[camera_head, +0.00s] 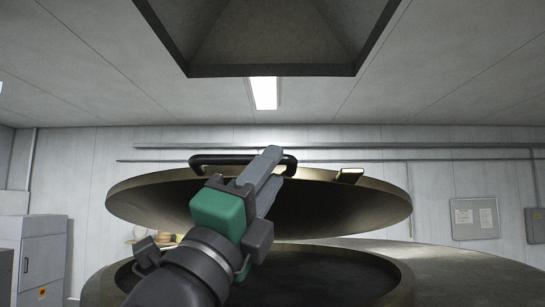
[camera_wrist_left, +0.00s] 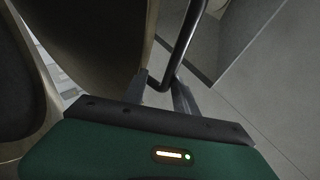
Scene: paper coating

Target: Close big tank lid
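The big tank lid (camera_head: 350,205) is a round metal disc raised over the open tank (camera_head: 402,292), with a clear gap between them. Its dark underside faces me. A black bar handle (camera_head: 225,160) stands on the lid's top edge. My left gripper (camera_head: 272,175), with a green body, reaches up in front of the lid to the handle's right part. In the left wrist view the handle (camera_wrist_left: 186,40) passes down between the two fingers (camera_wrist_left: 160,88), which stand apart at its bend. Whether they press on it is not clear. My right gripper is not in view.
A small yellow-edged block (camera_head: 349,176) sits on the lid's rim at right. A dark hood (camera_head: 270,70) hangs overhead. A grey cabinet (camera_head: 40,255) stands at left. A grey surface (camera_head: 450,270) extends to the right of the tank opening. Panels (camera_head: 475,218) hang on the back wall.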

